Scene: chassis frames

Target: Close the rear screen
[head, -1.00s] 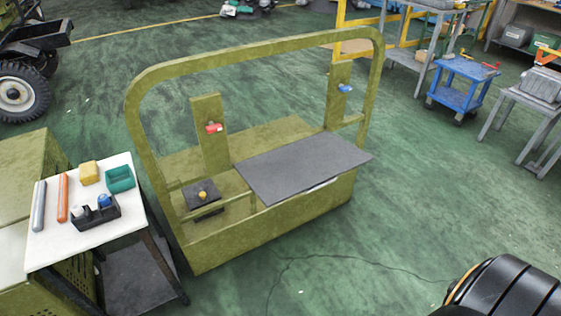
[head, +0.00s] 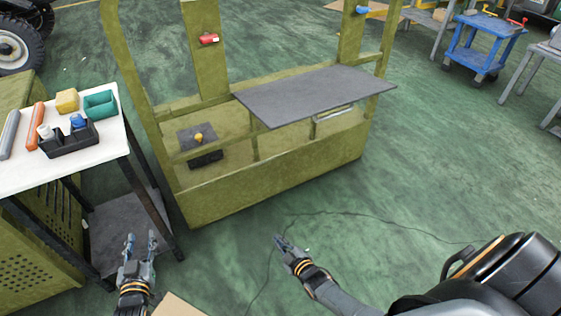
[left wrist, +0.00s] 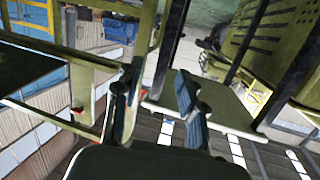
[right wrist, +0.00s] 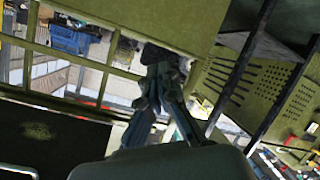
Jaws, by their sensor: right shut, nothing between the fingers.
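The rear screen appears to be the dark grey flat panel (head: 315,95), which juts out roughly level from the green frame (head: 275,177). A light bar handle (head: 334,114) shows just under its front edge. In the right wrist view a dark panel (right wrist: 50,145) with a pale handle (right wrist: 18,170) lies at the lower left. My left gripper (head: 140,243) is open and empty, low in front of the bench's right side. My right gripper (head: 279,240) is shut and empty, in front of and below the panel, touching nothing.
A white-topped bench (head: 100,150) with a black caddy (head: 68,138), a green bin (head: 100,103) and a yellow block (head: 67,100) stands at the left. A blue cart (head: 478,45) stands at the back right. The green floor right of the frame is clear; a thin cable (head: 330,212) lies in front.

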